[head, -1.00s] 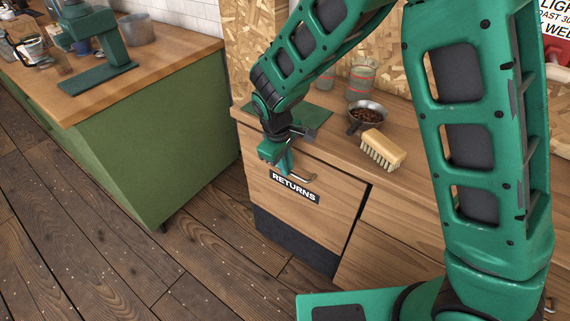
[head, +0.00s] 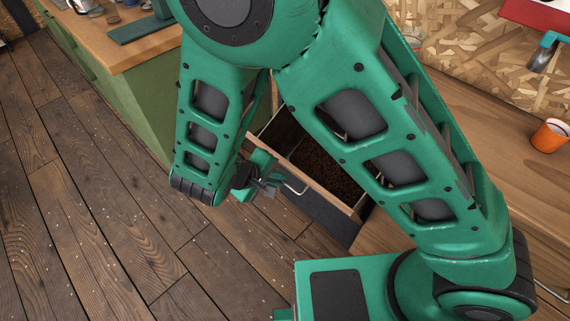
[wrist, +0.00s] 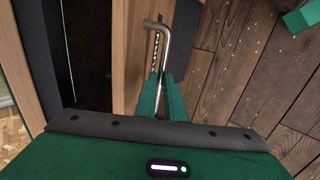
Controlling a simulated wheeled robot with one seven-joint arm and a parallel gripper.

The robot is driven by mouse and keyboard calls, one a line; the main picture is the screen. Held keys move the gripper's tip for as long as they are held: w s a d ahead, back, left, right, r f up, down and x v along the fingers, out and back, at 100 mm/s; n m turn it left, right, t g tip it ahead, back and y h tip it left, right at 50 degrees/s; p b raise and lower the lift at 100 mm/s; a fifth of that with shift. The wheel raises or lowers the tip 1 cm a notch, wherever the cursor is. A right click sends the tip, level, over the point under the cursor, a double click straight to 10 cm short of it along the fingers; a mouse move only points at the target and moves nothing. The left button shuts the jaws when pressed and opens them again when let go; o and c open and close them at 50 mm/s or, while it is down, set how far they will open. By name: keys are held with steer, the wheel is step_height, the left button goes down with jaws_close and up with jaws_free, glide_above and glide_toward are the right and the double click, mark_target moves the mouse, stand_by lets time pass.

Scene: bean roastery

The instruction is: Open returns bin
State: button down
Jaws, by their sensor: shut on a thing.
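The returns bin (head: 325,223) is a drawer-like unit under the counter and stands pulled out. Its open top shows a dark inside with brown, grainy contents. Its metal bar handle (head: 296,187) also shows in the wrist view (wrist: 165,38), running between my fingers. My gripper (head: 272,181) is shut on this handle, and its green fingers also show in the wrist view (wrist: 162,98). The front panel (wrist: 130,50) is seen nearly edge-on there, with a sliver of the label beside the handle. My arm hides part of the bin in the head view.
An orange cup (head: 551,134) stands on the wooden counter (head: 490,125) at the right. A green cabinet (head: 140,105) with a wooden top stands at the left. The plank floor (head: 95,225) in front of the bin is clear.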

steer(key=shift+s+a+f, duration=0.5)
steer(key=shift+a+f, duration=0.05)
steer(key=shift+a, duration=0.05)
steer(key=c, duration=1.8)
jaws_free()
steer(key=shift+c, duration=0.2)
steer(key=v, duration=1)
steer(key=shift+s+a, duration=0.2)
steer(key=shift+a, duration=0.15)
steer(key=shift+d+r, duration=0.1)
